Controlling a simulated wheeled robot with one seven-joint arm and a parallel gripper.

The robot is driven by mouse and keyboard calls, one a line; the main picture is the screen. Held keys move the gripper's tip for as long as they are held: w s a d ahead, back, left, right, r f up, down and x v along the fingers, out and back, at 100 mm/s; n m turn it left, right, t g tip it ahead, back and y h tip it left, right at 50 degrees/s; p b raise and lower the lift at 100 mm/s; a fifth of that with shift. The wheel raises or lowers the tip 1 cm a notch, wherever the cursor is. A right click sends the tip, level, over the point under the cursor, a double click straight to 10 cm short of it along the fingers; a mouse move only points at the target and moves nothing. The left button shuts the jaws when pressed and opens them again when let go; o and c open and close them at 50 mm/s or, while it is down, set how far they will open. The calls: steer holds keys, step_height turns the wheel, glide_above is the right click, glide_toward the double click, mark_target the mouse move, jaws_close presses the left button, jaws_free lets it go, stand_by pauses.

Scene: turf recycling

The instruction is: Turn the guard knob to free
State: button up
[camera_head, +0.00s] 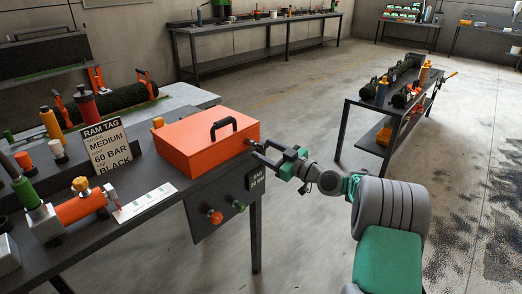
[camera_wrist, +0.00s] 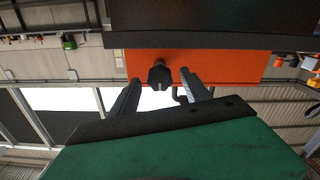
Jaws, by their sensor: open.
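The guard is an orange box (camera_head: 205,148) with a black handle on its lid, on the dark bench; its orange side (camera_wrist: 235,65) also shows in the wrist view. A dark ribbed knob (camera_wrist: 160,73) with a slot in its rim stands out from that side. In the head view the knob is small and mostly lost near my fingertips. My gripper (camera_head: 258,150) is open at the right side of the guard. In the wrist view my gripper (camera_wrist: 160,80) has one finger on each side of the knob, with gaps showing; I cannot tell how deep the knob sits between them.
A front panel (camera_head: 205,232) with a red knob (camera_head: 214,216) and a green knob (camera_head: 239,206) hangs below the guard. A black display (camera_head: 256,180) is beside it.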

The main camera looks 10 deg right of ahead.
steer(key=shift+x, duration=1.2)
jaws_close()
